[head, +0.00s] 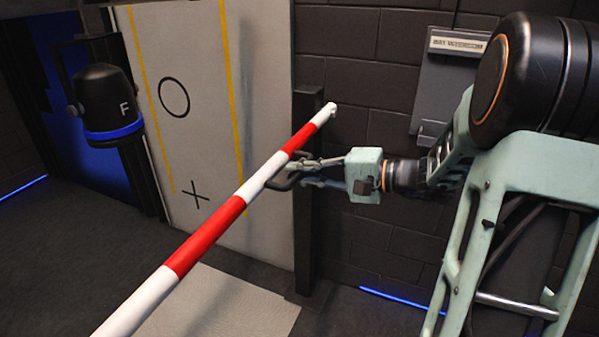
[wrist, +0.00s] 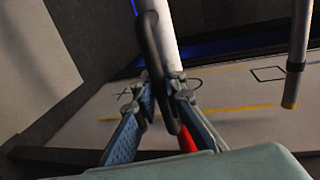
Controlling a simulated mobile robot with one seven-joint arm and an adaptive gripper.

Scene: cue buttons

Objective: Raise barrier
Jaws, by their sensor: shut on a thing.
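The barrier is a red-and-white striped pole (head: 205,238) that runs from the near lower left up to a white end in front of a dark post. A dark bar-shaped handle (wrist: 150,42) is on the pole; the pole (wrist: 183,30) also shows behind it in the wrist view. My gripper (head: 290,174) is at the pole's far part, with its fingers closed around the handle. In the wrist view my gripper (wrist: 163,88) has its two fingertips on either side of the handle. The fingers hide part of the handle and pole.
A dark upright post (head: 308,225) stands beside the pole's far end. A white panel (head: 205,110) with a circle, a cross and yellow lines is behind. A black lamp-like fixture (head: 106,98) marked F hangs at left. A grey box (head: 440,85) is on the brick wall.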

